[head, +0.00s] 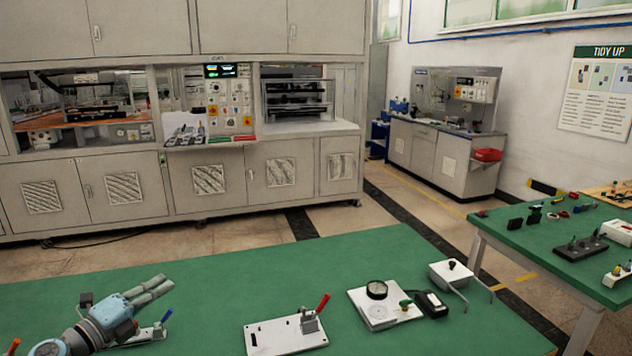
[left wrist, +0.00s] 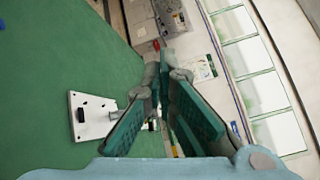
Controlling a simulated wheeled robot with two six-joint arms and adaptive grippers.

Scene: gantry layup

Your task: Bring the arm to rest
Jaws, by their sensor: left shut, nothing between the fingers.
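My left gripper (head: 160,287) is at the lower left of the head view, above the green table (head: 240,290). Its fingers are together and point away and to the right, with nothing held. In the left wrist view its dark green finger pads (left wrist: 165,105) fill the middle. My right gripper is in neither view.
A white plate with a red-handled clamp (head: 262,338), a dial gauge fixture (head: 368,316), a black block (head: 431,304) and a white box (head: 450,271) stand to the right on the table. An orange handle (head: 14,345) shows at the lower left. Table behind the gripper is clear.

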